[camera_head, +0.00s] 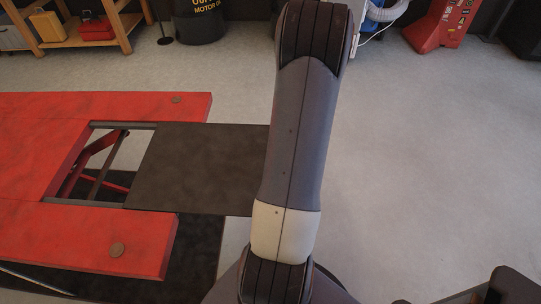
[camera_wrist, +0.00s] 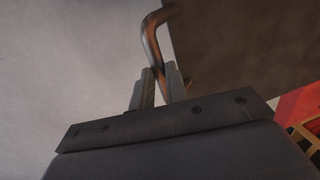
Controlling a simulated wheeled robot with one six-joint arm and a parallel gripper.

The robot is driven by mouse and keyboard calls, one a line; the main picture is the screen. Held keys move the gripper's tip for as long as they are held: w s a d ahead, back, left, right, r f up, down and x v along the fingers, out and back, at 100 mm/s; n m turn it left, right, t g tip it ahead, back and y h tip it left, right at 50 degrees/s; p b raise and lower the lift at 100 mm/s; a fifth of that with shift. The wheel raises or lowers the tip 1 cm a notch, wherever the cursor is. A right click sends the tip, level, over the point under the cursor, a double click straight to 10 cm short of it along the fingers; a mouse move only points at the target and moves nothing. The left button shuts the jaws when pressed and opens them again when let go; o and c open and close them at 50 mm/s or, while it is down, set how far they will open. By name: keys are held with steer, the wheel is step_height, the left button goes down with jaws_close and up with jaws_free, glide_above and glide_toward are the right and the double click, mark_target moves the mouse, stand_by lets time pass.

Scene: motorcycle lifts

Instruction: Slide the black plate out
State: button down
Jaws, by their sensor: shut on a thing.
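The black plate (camera_head: 197,166) lies flat in the slot of the red motorcycle lift (camera_head: 115,245) in the head view. It sticks out past the right ends of the red deck, and an open gap shows to its left. My arm hides its right edge. In the wrist view the plate (camera_wrist: 240,45) fills the upper right, with a curved metal handle (camera_wrist: 152,35) at its edge. My gripper (camera_wrist: 162,80) is shut on the handle, whose lower end passes between the fingers. In the head view the gripper is hidden behind my arm.
A wooden shelf (camera_head: 85,40) with a red box (camera_head: 97,30) and a black oil drum (camera_head: 201,20) stand at the back. A red machine (camera_head: 440,25) is at the back right.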

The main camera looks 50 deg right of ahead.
steer(key=shift+s+d, duration=0.55)
steer(key=shift+s, duration=0.1)
steer(key=c, duration=1.4)
jaws_free()
step_height(320, 180, up, 11)
steer(key=s+d, duration=0.1)
steer(key=shift+s+d+f, duration=0.15)
steer(key=shift+s, duration=0.15)
steer(key=shift+f, duration=0.1)
step_height(320, 180, down, 10)
steer(key=w+a, duration=0.2)
steer(key=shift+w+f, duration=0.2)
